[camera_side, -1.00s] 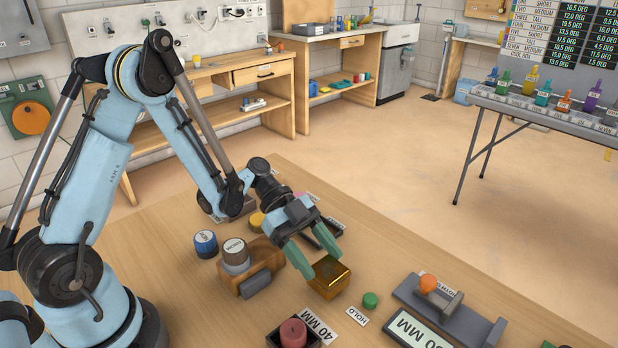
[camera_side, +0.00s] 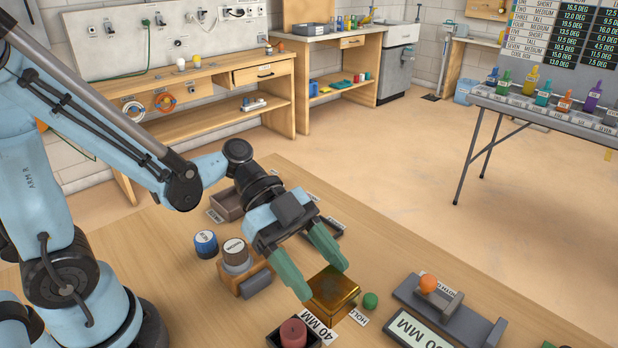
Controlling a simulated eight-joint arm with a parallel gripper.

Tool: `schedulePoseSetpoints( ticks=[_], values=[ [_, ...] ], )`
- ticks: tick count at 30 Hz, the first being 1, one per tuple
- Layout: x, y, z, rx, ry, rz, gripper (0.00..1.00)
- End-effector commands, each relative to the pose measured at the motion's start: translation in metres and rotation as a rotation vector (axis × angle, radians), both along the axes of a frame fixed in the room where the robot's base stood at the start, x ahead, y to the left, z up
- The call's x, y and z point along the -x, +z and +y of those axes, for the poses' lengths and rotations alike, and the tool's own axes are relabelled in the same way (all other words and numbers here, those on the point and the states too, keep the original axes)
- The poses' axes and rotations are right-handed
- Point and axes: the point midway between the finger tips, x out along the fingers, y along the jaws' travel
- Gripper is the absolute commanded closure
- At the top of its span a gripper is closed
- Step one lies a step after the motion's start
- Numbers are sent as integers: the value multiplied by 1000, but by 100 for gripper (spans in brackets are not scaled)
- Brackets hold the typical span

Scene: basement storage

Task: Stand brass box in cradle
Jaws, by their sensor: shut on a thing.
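The brass box (camera_side: 335,289) is a shiny gold block near the front middle of the table. My gripper (camera_side: 323,283) has green fingers and is shut on the box, with one fingertip at its left side and the other at its far side. The box covers part of the HOLD label (camera_side: 358,317); I cannot tell how high it is above the table. No part is clearly marked as the cradle.
A dark tray holding a red cylinder (camera_side: 293,332) is close in front of the box, by a 40 MM label. A green knob (camera_side: 370,300) is just right of the box. A brown-capped wooden block (camera_side: 246,275) and a blue-capped jar (camera_side: 206,244) stand left.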

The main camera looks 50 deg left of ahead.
Motion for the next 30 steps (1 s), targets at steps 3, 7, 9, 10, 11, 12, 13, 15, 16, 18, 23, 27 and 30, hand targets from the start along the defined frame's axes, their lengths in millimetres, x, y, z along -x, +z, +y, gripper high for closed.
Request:
schedulePoseSetpoints(
  ticks=[3, 7, 9, 10, 11, 12, 13, 15, 16, 18, 23, 27, 30],
  values=[
    [-2, 4, -1, 1, 24, 0, 74],
    [-24, 15, 9, 1, 151, -1, 74],
    [-43, 25, 20, 1, 261, -1, 74],
    [-52, 30, 25, 1, 314, -1, 74],
    [-60, 35, 31, 1, 367, -2, 74],
    [-70, 43, 39, 0, 436, -1, 74],
    [-77, 49, 46, 1, 488, -1, 74],
    [-91, 63, 61, 1, 601, -1, 74],
    [-96, 69, 68, 1, 646, -2, 74],
    [-105, 83, 82, 1, 747, 0, 74],
    [-119, 116, 116, 1, 960, -1, 74],
    [-124, 142, 142, 1, 1110, -2, 74],
    [-124, 157, 155, 2, 1186, -2, 74]
  ],
)
